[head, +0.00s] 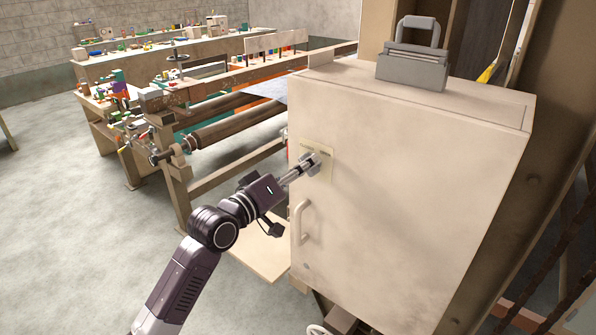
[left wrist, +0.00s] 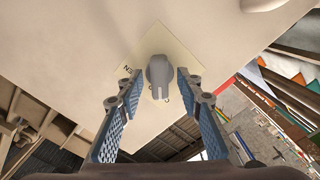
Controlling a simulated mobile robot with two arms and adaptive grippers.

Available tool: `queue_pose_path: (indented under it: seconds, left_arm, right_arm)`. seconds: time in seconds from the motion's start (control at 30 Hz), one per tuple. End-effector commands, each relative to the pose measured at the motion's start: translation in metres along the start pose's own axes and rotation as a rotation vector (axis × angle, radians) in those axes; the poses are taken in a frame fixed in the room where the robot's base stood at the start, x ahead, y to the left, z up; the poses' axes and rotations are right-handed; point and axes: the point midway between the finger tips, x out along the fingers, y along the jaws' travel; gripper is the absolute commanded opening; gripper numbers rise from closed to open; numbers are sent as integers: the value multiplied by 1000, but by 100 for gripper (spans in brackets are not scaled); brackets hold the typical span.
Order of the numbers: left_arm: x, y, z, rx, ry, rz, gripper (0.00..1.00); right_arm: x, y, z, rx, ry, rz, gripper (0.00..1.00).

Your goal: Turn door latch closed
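The door latch is a grey turn knob (left wrist: 158,72) on a pale square plate (left wrist: 178,48) on the cabinet door (head: 390,190). In the left wrist view the knob sits between and just beyond the fingertips, with its slotted end toward me. My left gripper (left wrist: 155,78) is open, with a blue-padded finger on each side of the knob and gaps showing. In the head view the left gripper (head: 312,162) is at the plate (head: 322,148) and largely hides the knob. The door looks flush with the cabinet. My right gripper is not in view.
A white door handle (head: 300,222) sticks out below the plate. A grey metal object with a handle (head: 415,62) stands on the cabinet top. A wooden loom-like frame (head: 215,130) and cluttered tables stand behind on the left. Grey floor (head: 60,220) is clear at left.

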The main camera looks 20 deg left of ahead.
Motion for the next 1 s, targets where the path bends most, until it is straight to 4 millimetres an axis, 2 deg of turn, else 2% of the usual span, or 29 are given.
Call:
queue_pose_path:
  seconds: [0.17,0.4,0.6,0.8,1.0]
  left_arm:
    - [-20,-1,1,1,-2,-2,33]
    - [-70,-2,2,1,-3,-4,33]
    - [-102,-2,1,1,-2,-4,33]
    - [-117,-1,1,0,-2,-1,33]
    - [-119,-1,1,-1,-2,-1,33]
  right_arm:
    - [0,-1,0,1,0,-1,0]
    - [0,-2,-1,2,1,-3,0]
    - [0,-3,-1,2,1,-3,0]
    - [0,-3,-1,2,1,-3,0]
    - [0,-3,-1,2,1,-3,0]
